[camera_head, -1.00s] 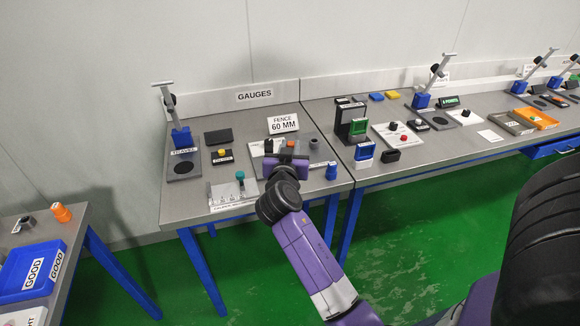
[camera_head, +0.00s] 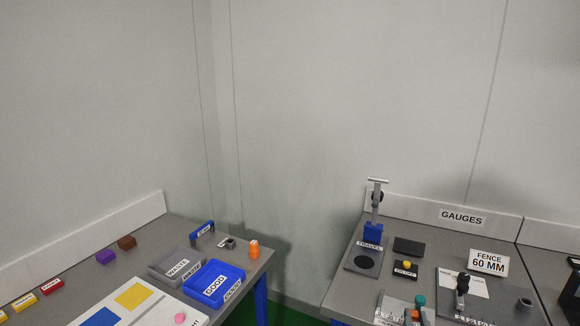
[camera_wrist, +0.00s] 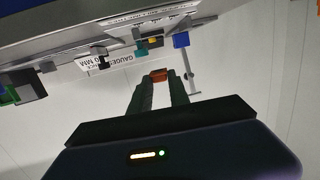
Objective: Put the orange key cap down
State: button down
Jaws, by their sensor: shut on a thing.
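In the wrist view, my gripper (camera_wrist: 160,82) has its two dark fingers closed on a small orange block, the orange key cap (camera_wrist: 158,75), at the fingertips. It is held in the air, with the gauge bench behind it in a tilted, upside-down view. The fingers hide the cap's sides. In the head view, my gripper cannot be made out clearly.
The gauge bench (camera_head: 350,285) stands at the right, with a blue-based stand (camera_head: 373,233) and a FENCE 60 MM sign (camera_head: 488,262). A floor gap separates the benches.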

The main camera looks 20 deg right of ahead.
jog(key=s+a+f+n+t+y, duration=0.1)
jog(key=a+f+n+y, duration=0.1)
jog(key=a, duration=0.7)
jog(key=s+a+f+n+t+y, duration=0.1)
jog(key=s+a+f+n+y, duration=0.1)
jog(key=a+f+y, duration=0.3)
jog(key=s+a+f+n+t+y, duration=0.1)
jog(key=a+f+n+y, duration=0.2)
jog(key=a+f, duration=0.4)
jog(key=a+n, duration=0.1)
jog(key=a, duration=0.5)
jog(key=shift+s+a+t, duration=0.35)
jog(key=shift+a+t, duration=0.05)
